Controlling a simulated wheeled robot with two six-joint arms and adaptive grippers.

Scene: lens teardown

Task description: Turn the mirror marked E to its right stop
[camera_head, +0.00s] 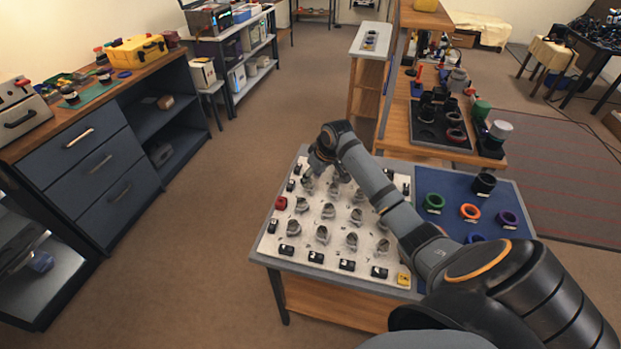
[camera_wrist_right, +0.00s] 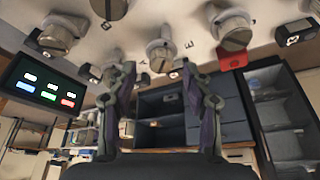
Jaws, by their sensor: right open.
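The white board (camera_head: 268,243) carries rows of small grey turnable mirrors and stands on the near table. In the right wrist view, a letter E shows beside a grey slotted mirror (camera_wrist_right: 161,50); another mirror (camera_wrist_right: 235,28) stands on the letter's other side. I cannot tell for sure which one the letter marks. My right gripper (camera_wrist_right: 158,78) is open and empty, its two fingers apart below the middle mirror in that picture, not visibly touching it. In the head view the right gripper (camera_head: 325,170) is over the board's far left part, partly hidden by my arm. My left gripper is not seen.
A red block (camera_wrist_right: 232,56) sits at the board's edge; it shows in the head view too (camera_head: 281,203). Black blocks line the board's near edge, with a yellow one (camera_head: 403,279) at the corner. A blue mat (camera_head: 450,205) with coloured rings lies right of the board.

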